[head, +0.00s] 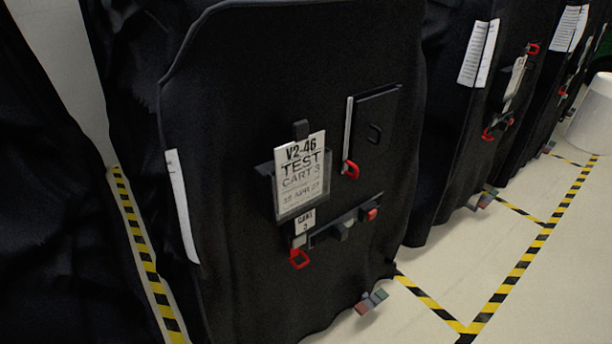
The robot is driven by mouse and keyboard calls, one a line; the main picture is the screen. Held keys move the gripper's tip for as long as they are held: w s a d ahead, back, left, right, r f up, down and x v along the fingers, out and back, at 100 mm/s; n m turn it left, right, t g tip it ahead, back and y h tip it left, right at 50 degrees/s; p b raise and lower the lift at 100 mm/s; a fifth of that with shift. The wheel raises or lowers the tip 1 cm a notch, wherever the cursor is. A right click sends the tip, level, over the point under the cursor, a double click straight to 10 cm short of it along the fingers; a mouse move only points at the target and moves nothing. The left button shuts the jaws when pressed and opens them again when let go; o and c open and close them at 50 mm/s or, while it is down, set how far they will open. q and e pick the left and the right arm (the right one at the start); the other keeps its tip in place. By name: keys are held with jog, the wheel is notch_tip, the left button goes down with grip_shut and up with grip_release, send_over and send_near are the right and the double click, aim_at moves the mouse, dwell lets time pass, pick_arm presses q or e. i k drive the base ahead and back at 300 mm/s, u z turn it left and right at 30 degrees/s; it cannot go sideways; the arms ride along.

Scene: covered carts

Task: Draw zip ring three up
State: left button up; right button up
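A black covered cart (240,110) fills the middle, with a card (301,175) reading "V2-46 TEST CART 3". A red ring (299,259) hangs below a small tag (305,222) that reads "CART 3", at the left end of a dark bar. A second red ring (350,170) sits at the lower end of a pale upright strip (349,128) beside a black flap pocket. I cannot tell which is zip ring three. Neither gripper is in view, and nothing touches either ring.
The dark bar (340,229) carries a grey block and a red block (371,214). More covered carts with red rings stand to the right (450,120). Another black cover is at left (50,200). Yellow-black floor tape (500,290) borders clear floor; a white bin (592,115) stands far right.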

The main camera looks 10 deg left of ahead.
aim_at(356, 174)
jog(key=z, duration=0.05)
jog(key=i, duration=1.15)
jog(key=u, duration=0.05)
